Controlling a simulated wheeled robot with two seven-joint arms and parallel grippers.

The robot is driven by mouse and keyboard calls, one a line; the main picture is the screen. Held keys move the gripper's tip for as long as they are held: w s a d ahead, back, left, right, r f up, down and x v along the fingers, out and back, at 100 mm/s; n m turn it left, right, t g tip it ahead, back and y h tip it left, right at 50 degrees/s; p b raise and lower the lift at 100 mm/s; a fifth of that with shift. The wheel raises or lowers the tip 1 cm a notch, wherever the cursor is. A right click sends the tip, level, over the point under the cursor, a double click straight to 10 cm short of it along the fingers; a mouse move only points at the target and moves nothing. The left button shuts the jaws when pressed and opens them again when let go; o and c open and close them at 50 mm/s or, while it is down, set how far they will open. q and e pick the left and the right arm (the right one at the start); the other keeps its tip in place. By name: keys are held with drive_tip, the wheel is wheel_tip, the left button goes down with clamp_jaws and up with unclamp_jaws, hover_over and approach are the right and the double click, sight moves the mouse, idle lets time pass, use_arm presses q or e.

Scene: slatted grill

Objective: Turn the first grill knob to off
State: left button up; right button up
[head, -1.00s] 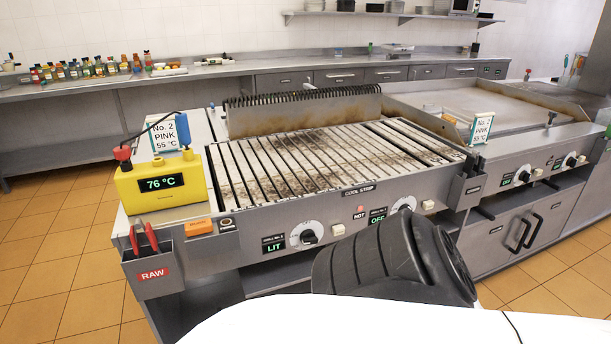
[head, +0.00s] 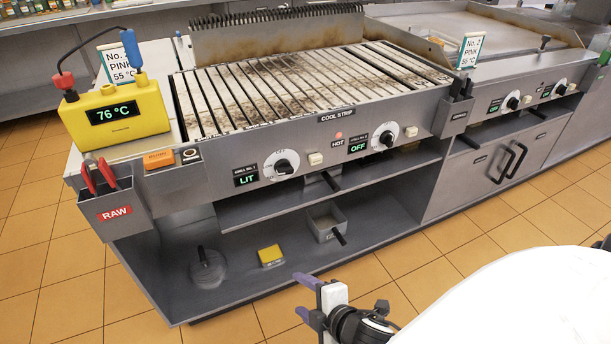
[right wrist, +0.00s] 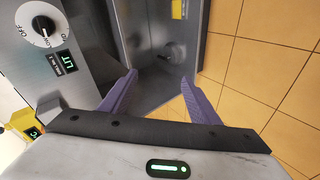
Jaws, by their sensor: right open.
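The first grill knob (head: 283,167) is a black knob on a white dial on the grill's front panel. The green display (head: 246,179) beside it reads LIT. It also shows at the upper left of the right wrist view (right wrist: 43,27). The second knob (head: 386,137) sits further right, with a display (head: 358,147) reading OFF. My right gripper (head: 303,296) is below and in front of the panel, apart from the knob. Its purple fingers (right wrist: 158,98) are spread with nothing between them. My left gripper is not in view.
A yellow thermometer box (head: 116,113) reading 76 °C stands on the grill's left end. A RAW holder (head: 113,212) with red tongs hangs at the front left corner. The open lower shelf holds a yellow block (head: 271,256) and a metal container (head: 326,222). Tiled floor in front is clear.

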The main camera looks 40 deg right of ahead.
drive_tip(key=w+d+r+n+t+h+b, duration=0.2)
drive_tip(key=w+d+r+n+t+b, duration=0.15)
drive_tip(key=w+d+n, duration=0.55)
drive_tip(key=n+t+h+b, duration=0.2)
drive_tip(key=n+t+b, duration=0.1)
drive_tip(key=n, duration=0.6)
approach(287, 172)
drive_tip(key=x, duration=0.7)
drive_tip(key=shift+w+r, duration=0.1)
drive_tip(key=shift+w, duration=0.2)
drive_tip(key=shift+w+d, duration=0.1)
drive_tip(key=shift+w, duration=0.35)
drive_tip(key=shift+c, duration=0.2)
drive_tip(key=shift+m, duration=0.3)
drive_tip(key=c, duration=1)
